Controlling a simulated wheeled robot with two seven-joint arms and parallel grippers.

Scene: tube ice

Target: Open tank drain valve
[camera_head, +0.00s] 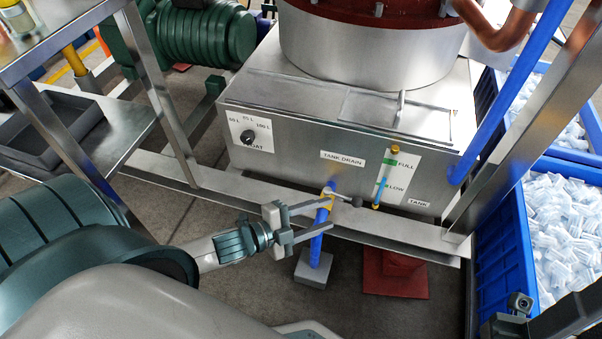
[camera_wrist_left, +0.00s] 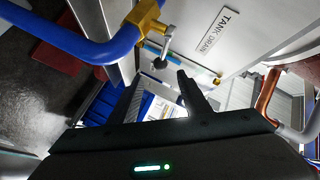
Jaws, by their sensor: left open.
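The tank drain valve (camera_head: 327,198) is a yellow brass body on a blue pipe, under the "TANK DRAIN" label (camera_head: 343,159) on the steel tank front. Its short lever points right and ends in a dark ball knob (camera_head: 357,201). My left gripper (camera_head: 328,214) is open, with its fingers near the valve and blue pipe in the head view. In the left wrist view, the valve (camera_wrist_left: 148,22) is at the top and the knob (camera_wrist_left: 160,62) appears just beyond the gap between the open fingertips (camera_wrist_left: 159,80). Contact with the knob cannot be told.
A steel frame rail (camera_head: 250,203) runs below the tank front. A sight gauge (camera_head: 381,180) marked FULL and LOW is right of the valve. A level knob (camera_head: 247,137) is on the left. Blue crates (camera_head: 501,235) of tube ice stand at the right.

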